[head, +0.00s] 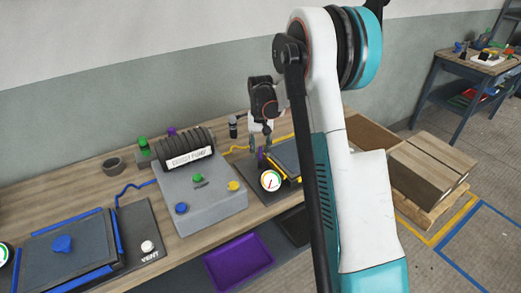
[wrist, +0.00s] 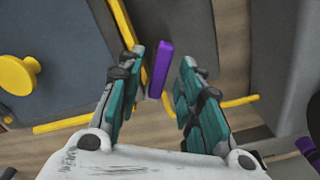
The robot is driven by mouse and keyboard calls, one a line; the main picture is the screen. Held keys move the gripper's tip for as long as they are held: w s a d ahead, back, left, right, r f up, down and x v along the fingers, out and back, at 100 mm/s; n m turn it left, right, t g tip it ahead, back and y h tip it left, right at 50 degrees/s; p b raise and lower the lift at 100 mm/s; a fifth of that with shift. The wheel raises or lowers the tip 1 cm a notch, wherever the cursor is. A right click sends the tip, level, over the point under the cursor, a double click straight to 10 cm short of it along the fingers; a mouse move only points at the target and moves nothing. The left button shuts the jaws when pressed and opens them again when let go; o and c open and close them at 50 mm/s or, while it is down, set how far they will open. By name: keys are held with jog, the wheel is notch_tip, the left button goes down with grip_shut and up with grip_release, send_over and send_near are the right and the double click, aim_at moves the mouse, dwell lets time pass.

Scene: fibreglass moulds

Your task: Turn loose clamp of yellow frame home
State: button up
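The yellow frame shows in the head view as a dark plate with yellow edge strips (head: 292,179), partly hidden behind my arm. In the wrist view its grey plate (wrist: 60,45) fills the left, with a round yellow knob and yellow strips (wrist: 124,22) along its edges. A purple bar (wrist: 160,68), perhaps the loose clamp's handle, stands by the frame's edge. My gripper (wrist: 163,60) is open, with the bar between its fingers, nearer the left one. I cannot tell whether they touch. In the head view my gripper (head: 262,152) is low over the bench.
A grey pump box (head: 205,205) with coloured knobs stands left of my gripper. A round gauge (head: 270,181) is close in front of it. A blue-edged plate (head: 65,255) lies at the bench's left. A purple tray (head: 238,262) is below. Cardboard boxes (head: 425,168) stand right.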

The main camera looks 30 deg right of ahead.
grip_shut()
dwell(0.4)
jog(key=m, duration=0.5)
jog(key=shift+s+d+m, duration=0.1)
jog(key=shift+s+m, duration=0.05)
jog(key=shift+m, duration=0.25)
jog(key=m, duration=0.4)
jog(key=shift+s+m, duration=0.15)
jog(key=shift+m, duration=0.15)
grip_release()
